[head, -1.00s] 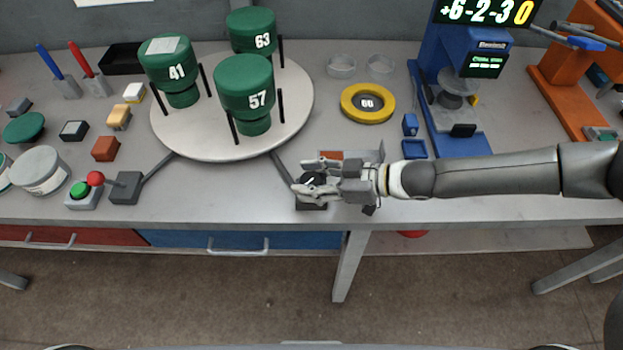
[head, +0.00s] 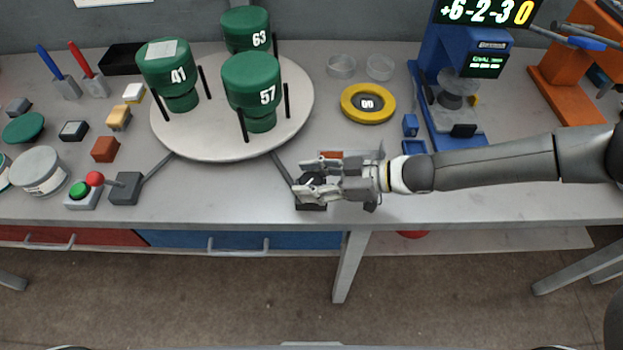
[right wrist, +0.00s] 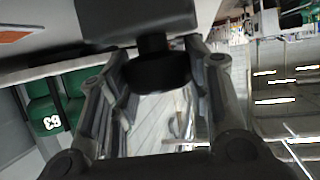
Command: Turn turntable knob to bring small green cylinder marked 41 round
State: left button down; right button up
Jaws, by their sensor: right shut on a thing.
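The round white turntable (head: 215,143) carries three green cylinders. The cylinder marked 41 (head: 168,68) stands at its left, the one marked 57 (head: 250,84) at front right, and the one marked 63 (head: 243,28) at the back. The black turntable knob (right wrist: 158,72) sits between my right gripper's fingers in the right wrist view. In the head view my right gripper (head: 308,188) is shut on this knob, above a dark base (head: 311,206) at the table's front edge, and mostly hides it. My left gripper is not in view.
A yellow ring (head: 368,117) lies right of the turntable. A blue device with a display (head: 487,65) stands behind my right arm. A lever with a red ball (head: 95,179) and a green button (head: 79,189) are at front left. Thin black posts rise beside the cylinders.

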jog(key=shift+n+g+p, duration=0.5)
jog(key=shift+n+g, duration=1.3)
jog(key=shift+g, duration=0.3)
dwell(0.5)
jog(key=shift+n+g, duration=0.8)
jog(key=shift+r+n+g+h+b, duration=0.1)
jog(key=shift+n+g+h+b, duration=0.3)
jog(key=shift+n+g+b, duration=0.55)
dwell(3.6)
